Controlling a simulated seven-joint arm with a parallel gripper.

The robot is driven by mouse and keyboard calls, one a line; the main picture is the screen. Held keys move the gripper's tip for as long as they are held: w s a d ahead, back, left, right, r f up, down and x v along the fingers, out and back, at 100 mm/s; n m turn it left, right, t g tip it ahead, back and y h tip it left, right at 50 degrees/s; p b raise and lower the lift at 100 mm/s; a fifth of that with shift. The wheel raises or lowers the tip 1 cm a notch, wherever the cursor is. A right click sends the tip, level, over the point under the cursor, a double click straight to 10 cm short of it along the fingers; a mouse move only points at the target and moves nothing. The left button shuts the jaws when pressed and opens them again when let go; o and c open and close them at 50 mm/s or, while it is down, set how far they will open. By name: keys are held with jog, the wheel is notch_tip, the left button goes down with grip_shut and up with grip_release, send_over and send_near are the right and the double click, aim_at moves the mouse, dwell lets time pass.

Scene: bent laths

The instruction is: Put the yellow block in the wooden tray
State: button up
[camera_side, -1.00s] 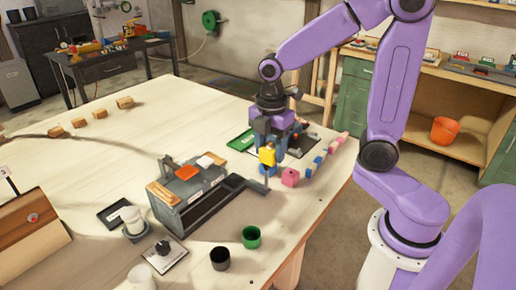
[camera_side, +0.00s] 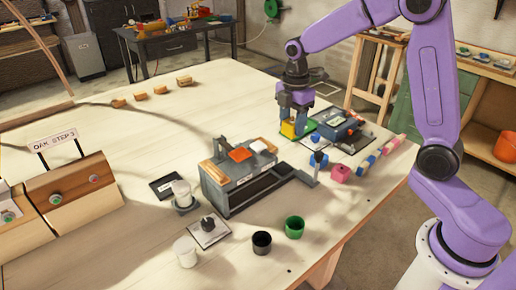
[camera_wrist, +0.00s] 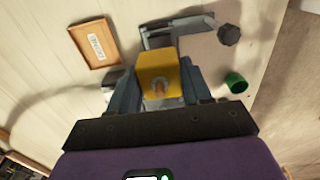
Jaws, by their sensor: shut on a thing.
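The yellow block (camera_side: 289,130) is between the fingers of my gripper (camera_side: 295,122), which is shut on it. In the side view it appears in front of a flat green thing at the back right of the table; its height above the table is hard to tell. In the wrist view the yellow block (camera_wrist: 158,75) sits between the two blue-grey fingers of my gripper (camera_wrist: 158,90). The wooden tray (camera_wrist: 73,33) lies at the upper left of the wrist view, empty except for a white label, apart from the block. I cannot make out the tray in the side view.
A grey box (camera_side: 228,190) with wood, orange and white pieces on top stands mid-table. A green cup (camera_side: 294,228) and black cup (camera_side: 262,242) stand in front. A pink cube (camera_side: 340,173) and blue-and-pink pieces lie at right. The left-middle table is largely clear.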

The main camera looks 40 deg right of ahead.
jog(key=w+f, duration=0.3)
jog(key=w, duration=0.1)
jog(key=w+f, duration=0.3)
jog(key=w, duration=0.2)
jog(key=w+f, duration=0.3)
jog(key=w, duration=0.1)
jog(key=shift+w+a+f, duration=0.15)
jog(key=shift+w, duration=0.15)
jog(key=shift+w+f, duration=0.3)
jog(key=shift+f, duration=1.6)
jog(key=o, duration=1)
jog(key=shift+f, duration=0.15)
jog(key=shift+o, duration=0.2)
